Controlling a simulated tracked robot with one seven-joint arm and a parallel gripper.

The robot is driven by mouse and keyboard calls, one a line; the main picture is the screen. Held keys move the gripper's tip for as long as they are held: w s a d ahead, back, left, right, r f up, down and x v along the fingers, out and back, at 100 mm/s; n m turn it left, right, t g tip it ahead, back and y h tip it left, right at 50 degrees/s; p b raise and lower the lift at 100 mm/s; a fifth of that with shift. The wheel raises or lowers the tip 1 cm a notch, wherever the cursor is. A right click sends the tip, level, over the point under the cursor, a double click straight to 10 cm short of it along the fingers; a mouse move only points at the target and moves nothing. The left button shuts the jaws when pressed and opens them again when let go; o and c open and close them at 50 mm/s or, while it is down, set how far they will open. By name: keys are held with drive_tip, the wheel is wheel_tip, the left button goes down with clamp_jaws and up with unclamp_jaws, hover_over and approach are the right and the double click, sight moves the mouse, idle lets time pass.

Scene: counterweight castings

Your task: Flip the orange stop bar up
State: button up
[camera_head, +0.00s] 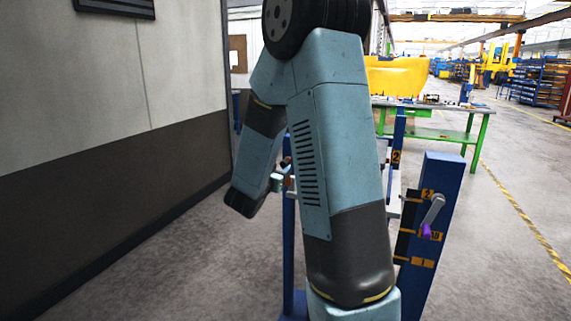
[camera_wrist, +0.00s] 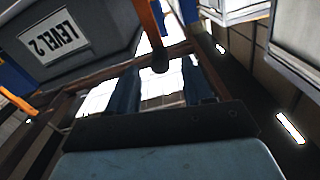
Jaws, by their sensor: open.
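In the wrist view, an orange bar (camera_wrist: 152,18) runs down from the top edge to a dark round knob (camera_wrist: 160,62). I take it for the stop bar. My gripper (camera_wrist: 161,70) is open, with one finger on each side of the knob in this picture. I cannot tell whether the fingers touch it or how deep it lies between them. In the head view, my arm covers most of the blue rack, and the stop bar cannot be made out there.
A blue post (camera_head: 440,205) with orange number plates carries a grey lever with a purple grip (camera_head: 427,231). A dark panel marked LEVEL 2 (camera_wrist: 67,37) is at upper left in the wrist view. A green table (camera_head: 455,136) stands behind; a wall (camera_head: 110,150) is left.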

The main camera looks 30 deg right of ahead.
sight(282, 165)
drive_tip(key=shift+x, duration=3.1)
drive_tip(key=shift+c, duration=0.2)
clamp_jaws()
